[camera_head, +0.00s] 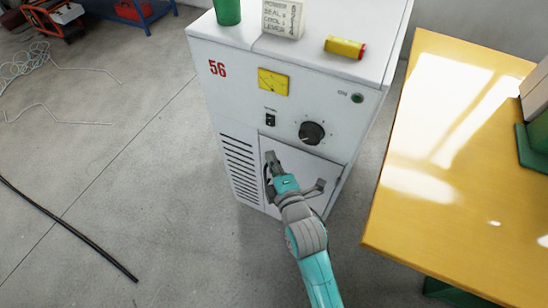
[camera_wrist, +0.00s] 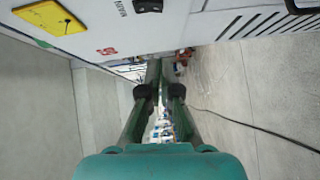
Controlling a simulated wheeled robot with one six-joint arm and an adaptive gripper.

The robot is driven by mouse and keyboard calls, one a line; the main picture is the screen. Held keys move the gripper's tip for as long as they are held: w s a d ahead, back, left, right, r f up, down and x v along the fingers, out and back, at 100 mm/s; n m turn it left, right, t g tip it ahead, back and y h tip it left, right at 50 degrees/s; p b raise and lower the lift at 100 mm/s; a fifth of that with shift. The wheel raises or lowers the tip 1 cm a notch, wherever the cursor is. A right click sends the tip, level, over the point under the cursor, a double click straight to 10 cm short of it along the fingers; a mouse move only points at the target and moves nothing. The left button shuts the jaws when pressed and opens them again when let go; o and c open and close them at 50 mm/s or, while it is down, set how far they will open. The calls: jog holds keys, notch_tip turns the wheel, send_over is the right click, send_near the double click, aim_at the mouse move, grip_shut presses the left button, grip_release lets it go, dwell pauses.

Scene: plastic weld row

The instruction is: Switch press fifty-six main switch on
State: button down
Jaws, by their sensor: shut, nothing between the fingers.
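Press 56 is a white cabinet (camera_head: 225,95) with a red number 56 (camera_head: 217,68) at its upper left. Its main switch (camera_head: 270,119) is a small black rocker below the yellow meter (camera_head: 273,82). In the wrist view the main switch (camera_wrist: 148,6) is at the top edge, beside the label MAIN. I cannot tell its position. My gripper (camera_head: 270,158) is shut and empty, below the switch and in front of the lower panel in the head view. In the wrist view my gripper (camera_wrist: 160,92) points along the cabinet front, apart from the switch.
A round black knob (camera_head: 311,132) and a green lamp (camera_head: 357,98) are right of the switch. Vent slots (camera_head: 240,165) and a panel handle (camera_wrist: 303,6) are below it. A green cup (camera_head: 228,12) stands on top.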

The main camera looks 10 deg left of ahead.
aim_at(266, 124)
jog(key=shift+w+a+f, duration=0.2)
jog(key=shift+w+a, duration=0.1)
jog(key=shift+w, duration=1.4)
jog(key=shift+w+a+f, duration=0.15)
jog(key=shift+w+a, duration=0.1)
jog(key=shift+w, duration=1.45)
jog(key=shift+w+a+f, duration=0.2)
jog(key=shift+w+a, duration=0.1)
jog(key=shift+w, duration=1.4)
